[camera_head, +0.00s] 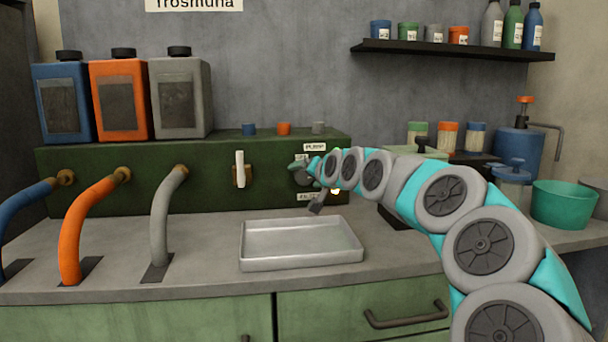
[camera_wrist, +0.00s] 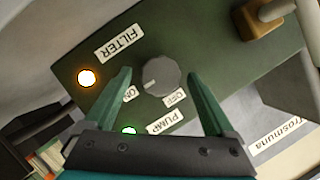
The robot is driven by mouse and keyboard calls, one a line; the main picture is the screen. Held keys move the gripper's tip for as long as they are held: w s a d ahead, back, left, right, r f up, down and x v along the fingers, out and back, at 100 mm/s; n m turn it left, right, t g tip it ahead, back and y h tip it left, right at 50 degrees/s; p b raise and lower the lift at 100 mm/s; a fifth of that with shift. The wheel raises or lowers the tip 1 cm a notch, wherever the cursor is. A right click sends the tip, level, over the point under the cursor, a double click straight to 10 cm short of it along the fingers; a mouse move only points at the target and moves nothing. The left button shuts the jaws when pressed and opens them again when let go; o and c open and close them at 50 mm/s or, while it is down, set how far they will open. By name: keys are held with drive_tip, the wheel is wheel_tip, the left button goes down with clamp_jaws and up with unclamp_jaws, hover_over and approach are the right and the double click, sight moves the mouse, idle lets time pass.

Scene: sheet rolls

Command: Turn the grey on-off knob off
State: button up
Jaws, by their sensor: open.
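The grey on-off knob (camera_wrist: 162,76) is round and sits on a dark green panel between an ON label (camera_wrist: 131,94) and an OFF label (camera_wrist: 175,98). Its white mark points toward ON. My gripper (camera_wrist: 158,75) is open, with one green finger on each side of the knob; I cannot tell whether they touch it. A PUMP label (camera_wrist: 168,123) is near a lit green lamp (camera_wrist: 130,131). A FILTER label (camera_wrist: 119,41) is near a lit orange lamp (camera_wrist: 88,77). In the head view my gripper (camera_head: 318,180) is at the panel and partly hides the knob (camera_head: 301,174).
A white lever (camera_head: 240,168) stands left of the knob on the green box (camera_head: 130,180). A metal tray (camera_head: 300,263) lies on the counter below. Three hoses, including an orange one (camera_head: 84,225), rise at left. A shelf (camera_head: 450,53) holds pots and bottles.

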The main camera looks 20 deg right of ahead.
drive_tip(key=shift+x, duration=0.95)
drive_tip(key=c, duration=1.4)
